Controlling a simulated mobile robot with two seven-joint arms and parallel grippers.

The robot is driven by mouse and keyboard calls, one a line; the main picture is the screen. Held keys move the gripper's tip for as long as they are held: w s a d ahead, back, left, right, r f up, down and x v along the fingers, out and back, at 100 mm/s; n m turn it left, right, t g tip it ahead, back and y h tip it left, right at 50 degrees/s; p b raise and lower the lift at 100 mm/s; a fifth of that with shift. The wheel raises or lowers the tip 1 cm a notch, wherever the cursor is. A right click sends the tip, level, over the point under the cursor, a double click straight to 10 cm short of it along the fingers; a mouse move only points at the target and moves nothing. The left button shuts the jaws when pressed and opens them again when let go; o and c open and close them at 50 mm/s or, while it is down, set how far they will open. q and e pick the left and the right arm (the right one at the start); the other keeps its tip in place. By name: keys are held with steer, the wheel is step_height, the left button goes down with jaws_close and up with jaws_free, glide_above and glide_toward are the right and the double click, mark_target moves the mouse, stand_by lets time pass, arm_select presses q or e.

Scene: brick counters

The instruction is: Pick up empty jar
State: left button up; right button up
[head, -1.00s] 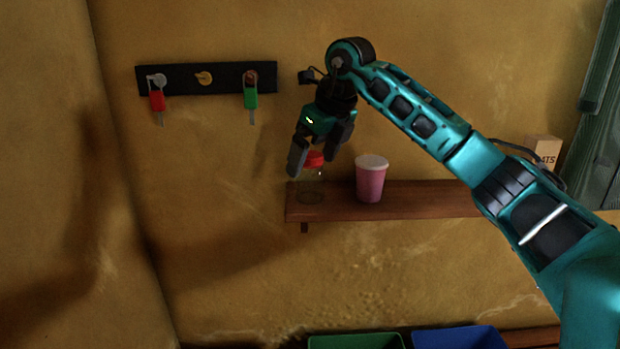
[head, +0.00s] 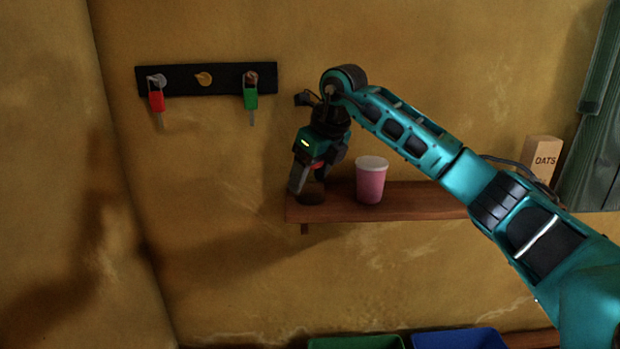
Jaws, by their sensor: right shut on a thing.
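The empty jar (head: 313,189) is clear glass with a red lid (head: 319,166). It is at the left end of the wooden wall shelf (head: 420,200). My right gripper (head: 307,182) comes down over the jar from above and is shut on it. The fingers hide much of the lid and the upper jar. I cannot tell whether the jar's base touches the shelf. My left gripper is not in view.
A pink cup (head: 370,181) with a pale lid stands on the shelf just right of the jar. An oats box (head: 541,158) stands farther right. A key rack (head: 206,79) hangs at upper left. Green (head: 355,342) and blue (head: 458,340) bins show below.

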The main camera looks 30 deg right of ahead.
steer(key=c, duration=0.3)
